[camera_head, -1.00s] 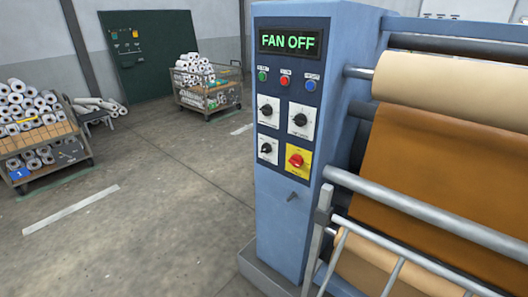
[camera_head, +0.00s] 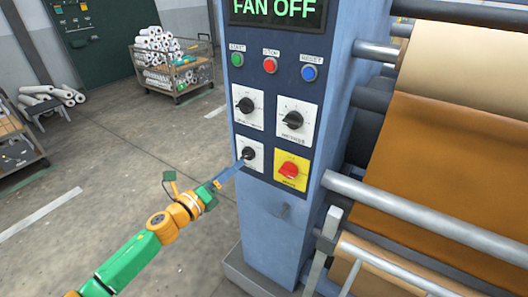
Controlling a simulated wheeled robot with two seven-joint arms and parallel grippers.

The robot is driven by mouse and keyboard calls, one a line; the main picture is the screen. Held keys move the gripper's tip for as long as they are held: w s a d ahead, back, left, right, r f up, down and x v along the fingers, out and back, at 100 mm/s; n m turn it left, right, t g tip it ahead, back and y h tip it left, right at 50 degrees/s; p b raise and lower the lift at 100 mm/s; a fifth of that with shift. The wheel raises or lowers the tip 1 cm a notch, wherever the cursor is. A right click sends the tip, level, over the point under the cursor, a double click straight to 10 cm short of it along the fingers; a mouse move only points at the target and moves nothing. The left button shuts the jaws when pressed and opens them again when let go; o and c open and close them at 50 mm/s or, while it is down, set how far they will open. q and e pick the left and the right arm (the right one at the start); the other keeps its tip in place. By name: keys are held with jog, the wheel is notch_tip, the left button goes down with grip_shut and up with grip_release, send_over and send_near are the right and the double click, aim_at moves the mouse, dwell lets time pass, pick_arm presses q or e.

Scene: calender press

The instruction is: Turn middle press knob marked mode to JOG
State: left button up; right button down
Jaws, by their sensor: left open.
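The blue press cabinet (camera_head: 275,235) carries a dark control panel with several knobs. A black knob (camera_head: 245,105) sits on a white plate at upper left and another black knob (camera_head: 292,120) at upper right. A third black knob (camera_head: 249,153) is at lower left, and a red knob (camera_head: 289,170) sits on a yellow plate at lower right. The plate markings are too small to read surely, so I cannot tell which is mode. My left gripper (camera_head: 240,164) is open, its tips at the lower-left knob and partly covering its plate. Contact cannot be told. My right gripper is out of view.
Green, red and blue push buttons (camera_head: 270,65) sit above the knobs, under a display (camera_head: 275,8) reading FAN OFF. Rollers with a brown sheet (camera_head: 450,150) and metal rails (camera_head: 420,212) stand to the right.

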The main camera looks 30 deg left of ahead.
aim_at(244, 158)
pick_arm(q)
jog(key=shift+w+d+r, duration=0.15)
jog(key=shift+w+r, duration=0.1)
jog(key=shift+w, duration=0.25)
jog(key=shift+w+d+r, duration=0.15)
jog(key=shift+w+r, duration=0.05)
jog(key=shift+w, duration=0.25)
jog(key=w, duration=0.3)
jog(key=shift+w+f, duration=0.35)
jog(key=shift+f, duration=0.05)
jog(key=shift+r, duration=0.1)
jog(key=shift+s+d, duration=0.1)
grip_shut()
jog(key=shift+p, duration=0.3)
